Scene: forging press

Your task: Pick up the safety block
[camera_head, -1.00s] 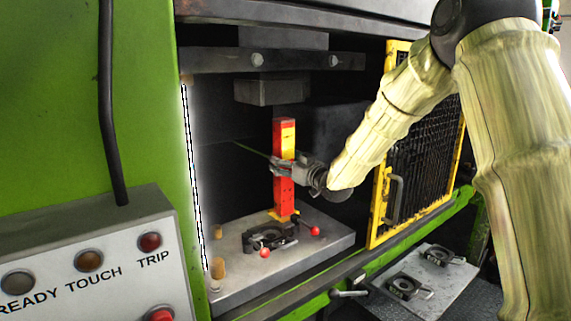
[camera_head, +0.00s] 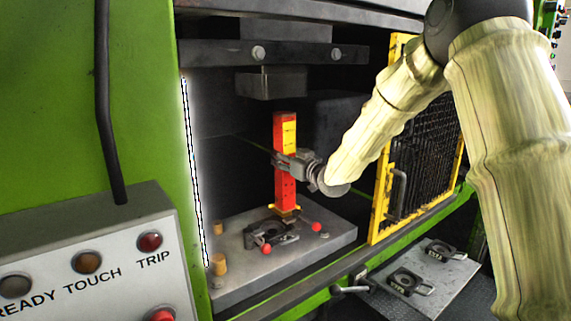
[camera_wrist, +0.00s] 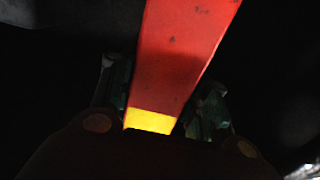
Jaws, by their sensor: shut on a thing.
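The safety block (camera_head: 285,191) is a tall red post with a yellow panel on its upper part and a yellow foot. It stands upright inside the press, over the grey bed plate. My gripper (camera_head: 284,163) is shut on it around mid-height, coming in from the right. In the wrist view the safety block (camera_wrist: 180,55) runs between the two fingers (camera_wrist: 160,110), red with a yellow band at the near end. I cannot tell whether its foot touches the plate.
The press's upper block (camera_head: 271,83) hangs above the post. On the bed plate (camera_head: 325,240) sit a dark die with red-knobbed handles (camera_head: 266,249) and small brass-coloured posts (camera_head: 218,264). A yellow mesh gate (camera_head: 425,160) stands to the right. A control panel (camera_head: 95,265) is at the lower left.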

